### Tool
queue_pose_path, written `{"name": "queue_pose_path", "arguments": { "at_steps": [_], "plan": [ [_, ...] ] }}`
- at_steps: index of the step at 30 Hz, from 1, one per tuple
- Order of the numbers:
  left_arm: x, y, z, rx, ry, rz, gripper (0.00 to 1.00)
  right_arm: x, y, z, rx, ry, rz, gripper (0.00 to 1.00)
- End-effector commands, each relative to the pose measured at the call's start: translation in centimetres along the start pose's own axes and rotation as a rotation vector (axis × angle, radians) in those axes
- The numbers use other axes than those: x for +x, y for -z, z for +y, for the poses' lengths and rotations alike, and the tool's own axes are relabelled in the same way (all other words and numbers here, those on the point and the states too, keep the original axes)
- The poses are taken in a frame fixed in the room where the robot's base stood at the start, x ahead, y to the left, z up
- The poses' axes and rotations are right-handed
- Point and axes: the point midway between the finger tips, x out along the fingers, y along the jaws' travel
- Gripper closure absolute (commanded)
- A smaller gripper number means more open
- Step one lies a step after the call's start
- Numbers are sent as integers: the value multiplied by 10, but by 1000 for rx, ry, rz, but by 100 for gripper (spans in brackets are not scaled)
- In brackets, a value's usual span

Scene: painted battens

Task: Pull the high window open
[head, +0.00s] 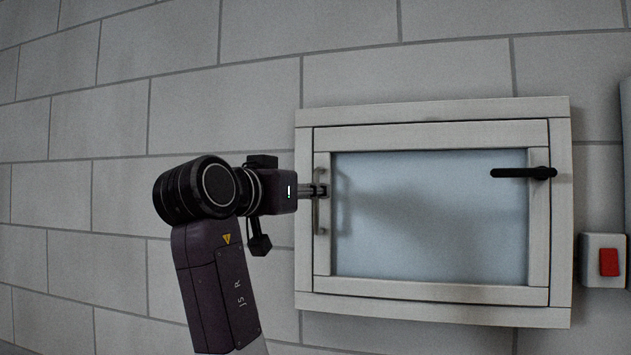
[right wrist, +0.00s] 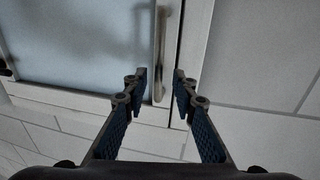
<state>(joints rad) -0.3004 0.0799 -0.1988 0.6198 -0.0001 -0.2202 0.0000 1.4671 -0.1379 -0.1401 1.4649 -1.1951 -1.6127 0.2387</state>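The high window (head: 430,215) is a pale framed sash with frosted glass, and it sits shut in its frame on the wall. A vertical metal pull handle (head: 321,222) is on its left side. It also shows in the right wrist view (right wrist: 160,40). A black lever (head: 524,173) lies level on the window's right side. My right gripper (head: 321,191) is at the pull handle. In the right wrist view its fingers (right wrist: 160,76) are apart, with the handle's lower part between them in the picture. I cannot tell whether they touch it. My left gripper is not in view.
A white box with a red button (head: 609,262) is on the wall to the window's right. The edge of a blue-grey panel (head: 626,140) shows at the far right. The grey block wall (head: 90,200) left of the window is bare.

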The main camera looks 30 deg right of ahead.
Motion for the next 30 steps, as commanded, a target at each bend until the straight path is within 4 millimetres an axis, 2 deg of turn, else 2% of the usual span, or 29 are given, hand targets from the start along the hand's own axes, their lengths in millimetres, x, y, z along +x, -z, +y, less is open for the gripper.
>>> {"name": "queue_pose_path", "arguments": {
  "at_steps": [1,6,16,23,30],
  "plan": [
    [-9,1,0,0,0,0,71,9,3,1,-2,-3,-2,75],
    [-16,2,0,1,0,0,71,25,2,0,-1,-1,-1,75],
    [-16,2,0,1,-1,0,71,29,0,-1,-1,2,0,75],
    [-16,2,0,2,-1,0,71,29,0,-1,-1,1,0,100],
    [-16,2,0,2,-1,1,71,29,0,-1,-1,1,1,100]
  ]
}}
